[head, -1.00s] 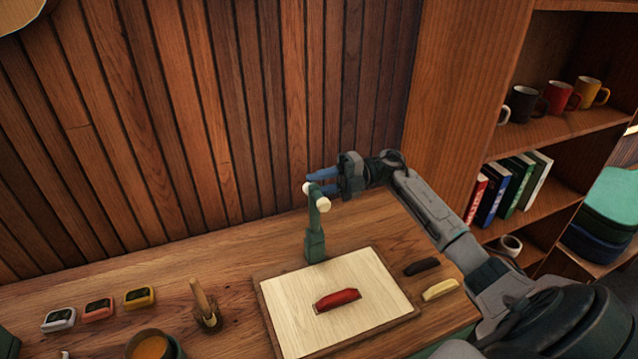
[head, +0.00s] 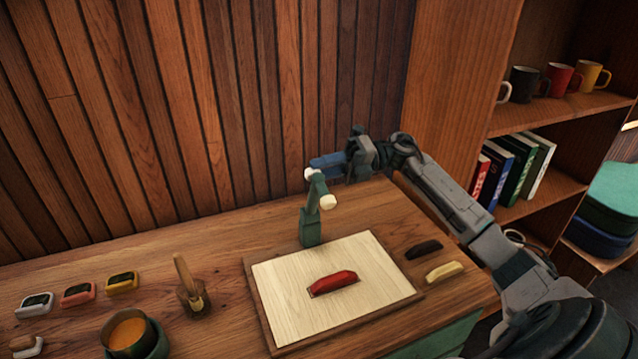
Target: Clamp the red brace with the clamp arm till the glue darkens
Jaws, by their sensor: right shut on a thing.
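The red brace (head: 334,283) lies on a pale board (head: 290,315) with a dark rim on the bench. The green clamp (head: 311,228) stands upright at the board's back edge. Its clamp arm (head: 317,188) is raised, with a pale knob at each end, well clear of the brace. My right gripper (head: 322,166) reaches in from the right behind the clamp. Its blue fingers are shut on the clamp arm at its upper knob; the exact contact is partly hidden. My left gripper is out of view. Any glue under the brace is too small to judge.
A black brace (head: 424,250) and a cream brace (head: 444,272) lie right of the board. A brush in a holder (head: 190,295), an amber-filled pot (head: 130,335) and several small timers (head: 79,294) stand at left. A shelf (head: 545,115) with mugs and books rises at right.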

